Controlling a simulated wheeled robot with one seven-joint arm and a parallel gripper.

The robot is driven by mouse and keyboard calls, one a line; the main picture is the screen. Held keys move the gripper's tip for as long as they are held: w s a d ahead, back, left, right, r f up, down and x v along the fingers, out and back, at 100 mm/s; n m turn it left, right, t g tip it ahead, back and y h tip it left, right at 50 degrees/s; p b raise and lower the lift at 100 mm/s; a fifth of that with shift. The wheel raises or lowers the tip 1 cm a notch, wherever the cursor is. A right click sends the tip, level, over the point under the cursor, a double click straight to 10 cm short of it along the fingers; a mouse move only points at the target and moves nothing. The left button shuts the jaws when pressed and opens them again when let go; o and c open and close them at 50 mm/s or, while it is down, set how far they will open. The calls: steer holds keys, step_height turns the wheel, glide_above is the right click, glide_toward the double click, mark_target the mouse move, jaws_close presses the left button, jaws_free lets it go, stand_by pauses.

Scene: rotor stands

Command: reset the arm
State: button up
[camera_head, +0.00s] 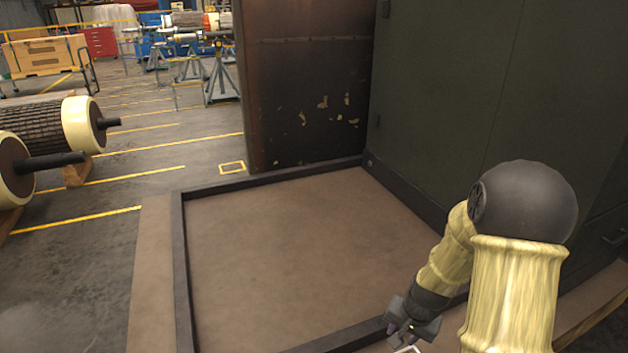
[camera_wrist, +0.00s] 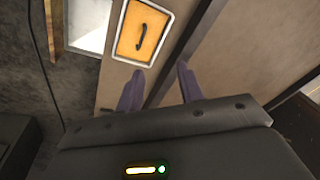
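My arm reaches down at the right of the head view, with its dark elbow above pale wood-textured links. My gripper (camera_head: 408,328) is low in that view, near the front rim of a low tray-like platform (camera_head: 300,245). In the wrist view my gripper (camera_wrist: 160,68) has its two purplish fingers apart, with nothing seen between them. Beyond the fingertips lies an orange panel with a white border (camera_wrist: 126,40), with a dark curved object or handle (camera_wrist: 142,37) on it. In the head view the fingertips are too small to make out.
A tall dark cabinet wall (camera_head: 480,90) and a worn brown panel (camera_head: 305,100) stand behind the platform. Large rotors (camera_head: 80,125) lie on wooden supports at left. The platform's middle is bare. In the wrist view a pale bright surface (camera_wrist: 88,24) lies beside the orange panel.

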steer(key=s+a+r+n, duration=0.6)
steer(key=s+r, duration=0.4)
steer(key=r, duration=0.1)
steer(key=w+p+v, duration=0.2)
steer(key=p+v, duration=0.9)
steer(key=w+a+r+p+v, duration=0.1)
steer(key=w+p+v, duration=0.1)
steer(key=p+v, duration=0.9)
steer(key=shift+d+h+p, duration=0.2)
steer(key=shift+h+p, duration=0.1)
